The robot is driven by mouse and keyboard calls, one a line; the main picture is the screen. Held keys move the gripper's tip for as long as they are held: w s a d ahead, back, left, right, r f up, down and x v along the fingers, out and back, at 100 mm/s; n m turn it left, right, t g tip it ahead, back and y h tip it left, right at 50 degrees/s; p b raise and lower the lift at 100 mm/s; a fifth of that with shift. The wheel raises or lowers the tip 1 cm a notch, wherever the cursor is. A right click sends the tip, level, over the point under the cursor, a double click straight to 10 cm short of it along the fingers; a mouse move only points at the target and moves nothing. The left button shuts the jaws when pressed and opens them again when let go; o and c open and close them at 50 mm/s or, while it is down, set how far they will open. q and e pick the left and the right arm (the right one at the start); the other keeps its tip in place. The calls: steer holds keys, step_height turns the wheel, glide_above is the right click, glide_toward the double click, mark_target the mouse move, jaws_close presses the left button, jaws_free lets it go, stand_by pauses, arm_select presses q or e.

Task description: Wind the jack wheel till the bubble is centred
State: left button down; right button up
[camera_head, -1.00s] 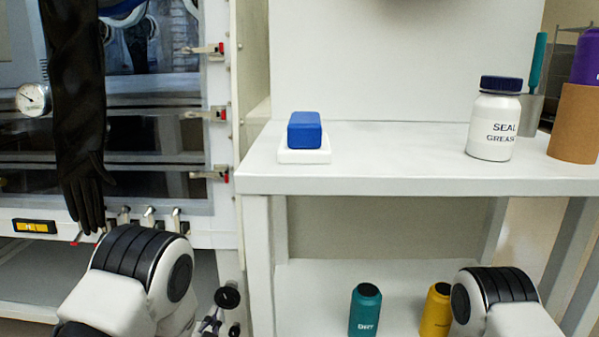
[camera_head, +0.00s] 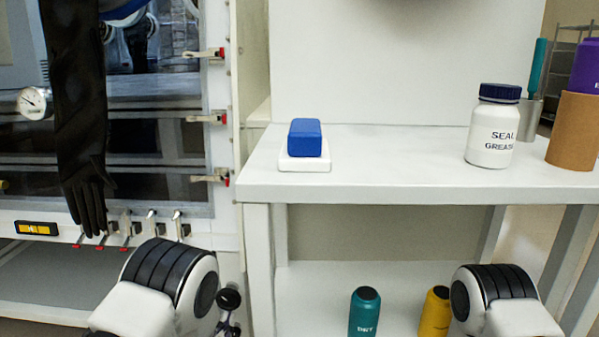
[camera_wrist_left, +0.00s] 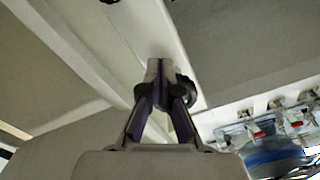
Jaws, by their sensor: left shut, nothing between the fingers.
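A spirit level with a yellow vial (camera_head: 36,229) sits on the lower front rail of the glovebox, at the left of the head view. Its bubble is too small to read. My left gripper (camera_wrist_left: 160,68) is shut and empty, pointing towards a pale beam in the left wrist view. In the head view only a small part of it shows beside my left arm, low in the picture. A black round part (camera_head: 229,299) shows there; I cannot tell whether it is the jack wheel or part of my gripper. My right gripper is out of view; only its arm shows.
A white table (camera_head: 400,190) stands right of the glovebox, bearing a blue block (camera_head: 305,138) on a white base and a seal grease jar (camera_head: 493,126). Teal (camera_head: 364,312) and yellow (camera_head: 434,311) bottles stand on its lower shelf. A black glove (camera_head: 75,110) hangs in front of the glovebox.

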arm_select(q)
steer(key=shift+r, duration=0.1)
steer(key=s+p, duration=0.2)
steer(key=s, duration=0.4)
steer(key=shift+f, duration=0.4)
steer(key=shift+a, duration=0.15)
